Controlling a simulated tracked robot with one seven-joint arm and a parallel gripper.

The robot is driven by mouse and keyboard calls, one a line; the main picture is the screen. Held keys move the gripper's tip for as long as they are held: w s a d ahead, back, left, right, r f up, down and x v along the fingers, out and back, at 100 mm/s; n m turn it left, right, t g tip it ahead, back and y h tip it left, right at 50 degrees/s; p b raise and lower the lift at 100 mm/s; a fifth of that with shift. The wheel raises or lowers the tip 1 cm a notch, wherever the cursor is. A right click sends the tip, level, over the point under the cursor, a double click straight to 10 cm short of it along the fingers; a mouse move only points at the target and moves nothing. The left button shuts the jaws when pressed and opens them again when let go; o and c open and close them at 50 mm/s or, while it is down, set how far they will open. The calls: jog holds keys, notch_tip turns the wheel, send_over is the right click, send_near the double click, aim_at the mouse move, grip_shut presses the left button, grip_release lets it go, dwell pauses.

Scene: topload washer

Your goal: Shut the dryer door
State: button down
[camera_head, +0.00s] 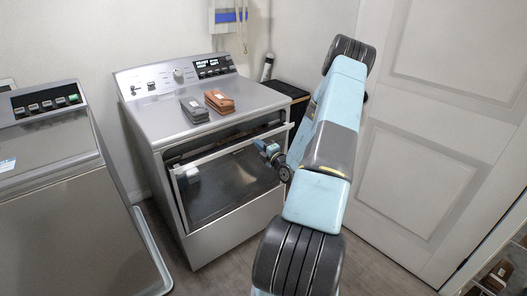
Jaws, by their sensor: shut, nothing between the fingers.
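The dryer (220,232) is a grey front-loading machine in the middle of the head view. Its door (225,186), a dark glass panel in a light frame, is hinged low and stands partly open. The door's top edge leans out from the body, with a dark gap behind it. My gripper (268,149) is shut and empty, small in this view, at the upper right part of the door. I cannot tell whether it touches the door. My arm comes in from the lower right and hides the area to the right of the door.
Two folded cloths, one grey (194,109) and one brown (219,101), lie on the dryer top. A topload washer (80,215) stands at the left. A white panelled door (430,130) is at the right. Bare floor (215,281) shows in front of the dryer.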

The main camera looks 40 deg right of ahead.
aim_at(252, 136)
jog(key=shift+w, duration=0.45)
jog(key=shift+w+a+r, duration=0.1)
jog(key=shift+w+r, duration=0.25)
jog(key=shift+w, duration=0.5)
jog(key=shift+w+r, duration=0.35)
jog(key=shift+w, duration=0.5)
jog(key=shift+w+a+r, duration=0.1)
jog(key=shift+w+r, duration=0.25)
jog(key=shift+w, duration=0.5)
jog(key=shift+s, duration=0.1)
jog(key=shift+s+f, duration=0.15)
jog(key=shift+s, duration=0.1)
jog(key=s, duration=1.4)
jog(key=shift+s+d+f, duration=0.25)
jog(key=shift+d+f, duration=0.15)
jog(key=shift+f, duration=0.05)
